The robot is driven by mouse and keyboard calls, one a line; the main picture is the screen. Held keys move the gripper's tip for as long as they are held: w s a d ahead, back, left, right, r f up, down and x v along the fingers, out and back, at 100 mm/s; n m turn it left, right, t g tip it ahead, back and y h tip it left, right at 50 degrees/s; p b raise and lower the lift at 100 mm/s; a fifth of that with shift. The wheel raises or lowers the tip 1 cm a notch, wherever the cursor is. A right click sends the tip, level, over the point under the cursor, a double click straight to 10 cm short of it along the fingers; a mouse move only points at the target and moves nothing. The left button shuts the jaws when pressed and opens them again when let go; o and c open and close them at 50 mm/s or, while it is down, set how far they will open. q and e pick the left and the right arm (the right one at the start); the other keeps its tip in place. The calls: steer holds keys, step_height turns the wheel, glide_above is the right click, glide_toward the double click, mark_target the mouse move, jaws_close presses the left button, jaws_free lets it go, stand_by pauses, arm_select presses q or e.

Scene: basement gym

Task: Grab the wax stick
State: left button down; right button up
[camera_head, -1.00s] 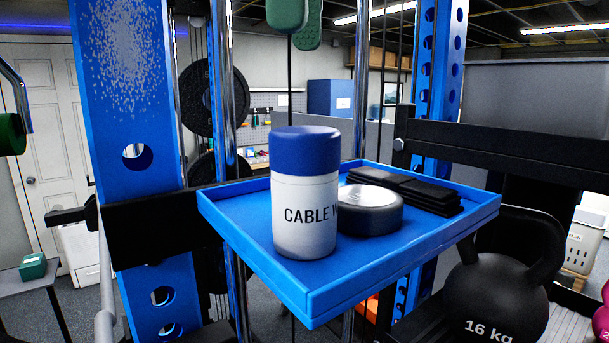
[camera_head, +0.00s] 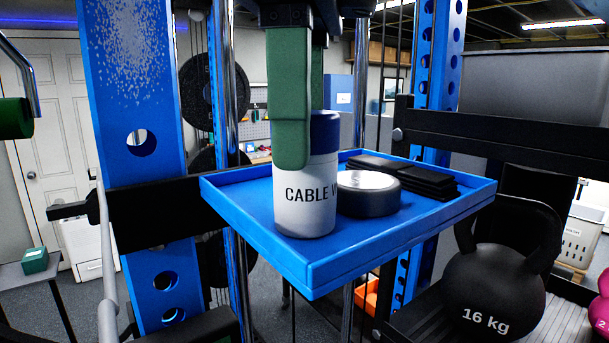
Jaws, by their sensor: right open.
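The wax stick is a white cylinder (camera_head: 306,207) with a blue cap and the lettering "CABLE W". It stands upright at the near left of a blue tray (camera_head: 330,272). My right gripper (camera_head: 303,150) comes down from above with green fingers. One finger is in front of the cap and upper body of the stick. The other finger is mostly hidden behind the cap, so I cannot tell whether either touches. The jaws are open around the top of the stick. My left gripper is not in view.
A dark round tin or tape roll (camera_head: 368,196) sits just right of the stick. A stack of black straps (camera_head: 416,177) lies at the tray's back right. A blue upright (camera_head: 128,90) stands left, and a 16 kg kettlebell (camera_head: 492,295) sits lower right.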

mark_target(305, 176)
steer(key=shift+d+f+p, duration=0.15)
steer(key=shift+f+p, duration=0.15)
steer(key=shift+f, duration=1.9)
steer(key=c, duration=0.8)
steer(key=shift+r, duration=0.1)
